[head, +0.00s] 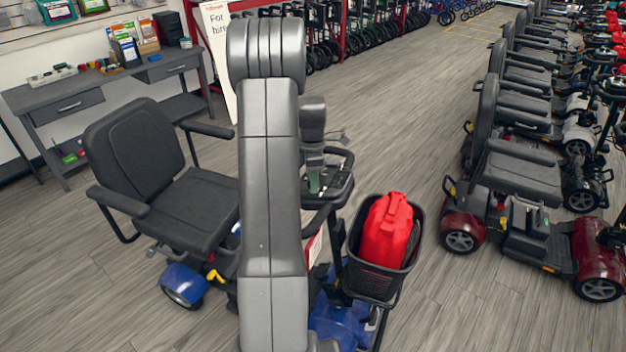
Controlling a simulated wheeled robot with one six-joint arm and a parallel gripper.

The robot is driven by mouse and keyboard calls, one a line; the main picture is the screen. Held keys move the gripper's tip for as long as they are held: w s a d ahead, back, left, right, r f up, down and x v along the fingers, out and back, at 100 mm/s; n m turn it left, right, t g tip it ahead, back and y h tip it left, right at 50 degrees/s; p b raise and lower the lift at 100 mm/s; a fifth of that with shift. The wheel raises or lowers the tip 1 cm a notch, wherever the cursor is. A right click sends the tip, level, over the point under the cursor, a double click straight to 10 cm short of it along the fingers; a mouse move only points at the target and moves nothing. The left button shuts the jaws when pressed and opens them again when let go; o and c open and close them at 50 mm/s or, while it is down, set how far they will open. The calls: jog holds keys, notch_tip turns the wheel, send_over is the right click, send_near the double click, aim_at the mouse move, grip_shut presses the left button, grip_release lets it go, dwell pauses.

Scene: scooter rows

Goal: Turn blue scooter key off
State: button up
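The blue scooter (183,284) stands in front of me, with a black seat, blue body panels and a basket at its front. My grey arm rises through the middle of the picture and covers part of the scooter. The scooter's tiller console (340,180) shows just right of my arm. My gripper (315,185) points down at the console, over its left part. It is too small and partly hidden to tell whether it is open or shut, or touching anything. I cannot make out the key; a small greenish spot shows by the gripper.
A red bag (386,230) sits in the black front basket (372,280). A grey desk (75,100) stands at the back left, with a sign (217,40) beside it. A red scooter (590,245) heads a row of scooters at right. Floor between is clear.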

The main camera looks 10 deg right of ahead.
notch_tip(320, 180, up, 14)
jog(key=w+b, duration=0.1)
dwell(0.6)
jog(key=shift+f, duration=0.2)
jog(key=f, duration=0.9)
jog(key=s+f+p, duration=0.1)
jog(key=f, duration=0.3)
jog(key=shift+f, duration=0.35)
jog(key=shift+r, duration=0.1)
